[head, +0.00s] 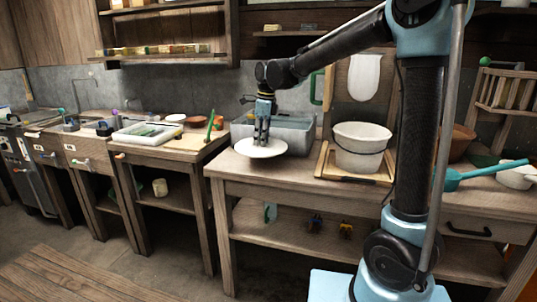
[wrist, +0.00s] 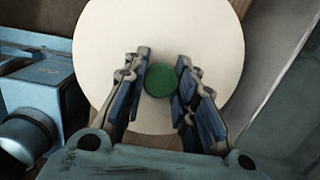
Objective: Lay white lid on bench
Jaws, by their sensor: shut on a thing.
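The white lid (head: 250,149) is a flat round disc. My gripper (head: 262,136) is above it and points down. The lid is roughly level over the front left part of the wooden bench (head: 290,175). I cannot tell whether its underside touches the bench top.
A grey tub (head: 297,135) stands just behind the lid. A white bucket (head: 360,147) stands on a wooden stand to the right. A gap separates this bench from the left table (head: 180,150), which holds a white tray (head: 147,134). A teal scoop (head: 455,180) lies at the right.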

